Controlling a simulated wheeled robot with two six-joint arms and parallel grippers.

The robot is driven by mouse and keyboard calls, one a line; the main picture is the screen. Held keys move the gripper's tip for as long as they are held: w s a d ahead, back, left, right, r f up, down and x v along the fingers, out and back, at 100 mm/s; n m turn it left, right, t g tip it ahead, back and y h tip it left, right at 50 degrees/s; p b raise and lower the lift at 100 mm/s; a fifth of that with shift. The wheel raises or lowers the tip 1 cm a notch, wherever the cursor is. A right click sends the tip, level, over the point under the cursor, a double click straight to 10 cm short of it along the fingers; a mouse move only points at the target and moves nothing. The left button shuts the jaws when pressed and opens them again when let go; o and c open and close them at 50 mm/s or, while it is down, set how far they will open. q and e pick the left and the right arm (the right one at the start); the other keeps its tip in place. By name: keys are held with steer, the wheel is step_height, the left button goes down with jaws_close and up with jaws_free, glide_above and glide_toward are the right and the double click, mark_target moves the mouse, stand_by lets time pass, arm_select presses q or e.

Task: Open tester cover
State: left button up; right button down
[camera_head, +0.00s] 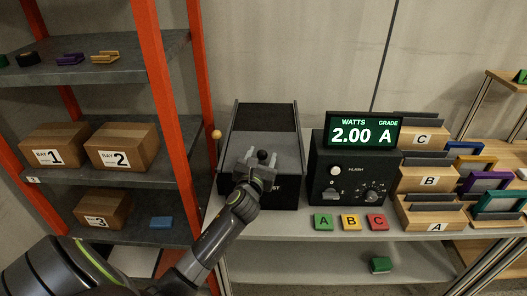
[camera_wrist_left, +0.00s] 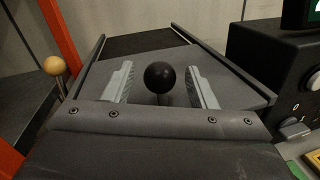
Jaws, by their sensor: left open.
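The tester (camera_head: 288,192) is a dark box on the table, with a grey sloped cover (camera_head: 285,146) between two side rails. A black ball knob (camera_head: 262,155) stands on the cover on a short stem. My left gripper (camera_head: 262,160) is over the cover, its two fingers apart on either side of the knob. In the left wrist view the knob (camera_wrist_left: 160,77) sits between the open fingers, with visible gaps on both sides. The cover (camera_wrist_left: 185,62) looks closed over the front part, and a darker panel shows behind it. My right gripper is not in view.
A black meter (camera_head: 350,170) reading 2.00 A stands right of the tester. Green, yellow and red tiles (camera_head: 350,222) lie before it. A wooden ball on a stem (camera_head: 216,134) rises left of the tester. An orange-posted shelf (camera_head: 160,90) with boxes stands left; lettered bins (camera_head: 430,180) stand right.

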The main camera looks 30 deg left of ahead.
arm_select(q)
steer(key=shift+x, duration=1.45)
jaws_close()
